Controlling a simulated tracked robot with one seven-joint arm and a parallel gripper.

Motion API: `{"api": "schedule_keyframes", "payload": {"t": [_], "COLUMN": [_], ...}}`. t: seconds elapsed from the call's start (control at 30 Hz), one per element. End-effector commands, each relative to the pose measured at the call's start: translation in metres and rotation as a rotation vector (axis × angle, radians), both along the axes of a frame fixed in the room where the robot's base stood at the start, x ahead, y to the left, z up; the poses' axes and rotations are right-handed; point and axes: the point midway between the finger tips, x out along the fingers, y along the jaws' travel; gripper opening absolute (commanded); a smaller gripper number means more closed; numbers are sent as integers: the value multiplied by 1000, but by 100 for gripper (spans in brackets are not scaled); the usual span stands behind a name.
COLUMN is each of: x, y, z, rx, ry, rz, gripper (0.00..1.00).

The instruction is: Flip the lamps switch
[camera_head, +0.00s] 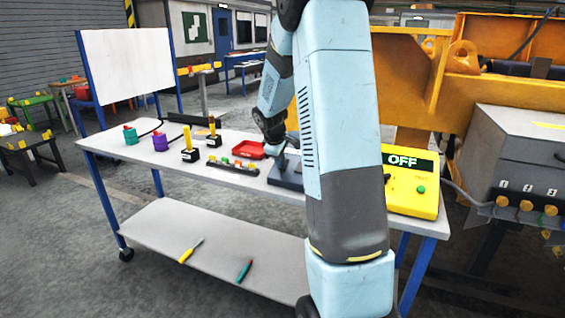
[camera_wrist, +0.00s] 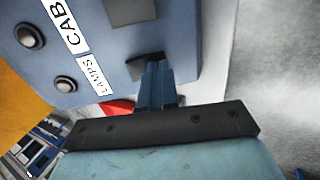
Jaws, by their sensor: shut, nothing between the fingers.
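The blue-grey switch panel (camera_wrist: 100,45) fills the upper left of the wrist view, with white labels reading CAB (camera_wrist: 68,22) and LAMPS (camera_wrist: 93,74). A dark switch (camera_wrist: 145,64) lies in line with the LAMPS label, partly hidden by my fingers. Another dark switch (camera_wrist: 130,10) is in line with CAB. My gripper (camera_wrist: 154,72) is shut and empty, its fingertips right at the LAMPS switch; I cannot tell whether they touch. A round grey button or lamp (camera_wrist: 66,84) sits beside the LAMPS label. In the head view my arm hides much of this area.
The white workbench (camera_head: 235,195) carries a red tray (camera_head: 250,150), two yellow-handled levers (camera_head: 187,140), a row of coloured buttons (camera_head: 232,169), and a yellow box (camera_head: 412,190) whose display reads OFF. A grey cabinet (camera_head: 520,150) and orange machine (camera_head: 410,60) stand at right.

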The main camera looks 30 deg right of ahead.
Motion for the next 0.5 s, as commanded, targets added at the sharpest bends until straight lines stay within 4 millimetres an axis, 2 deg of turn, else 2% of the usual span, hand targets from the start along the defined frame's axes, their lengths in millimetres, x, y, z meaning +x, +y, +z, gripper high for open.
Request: {"api": "schedule_keyframes", "payload": {"t": [0.27, 0.5], "x": [0, 0], "y": [0, 0], "z": [12, 13], "rx": [0, 0], "ry": [-3, -1], "rz": [1, 0], "gripper": [0, 0]}}
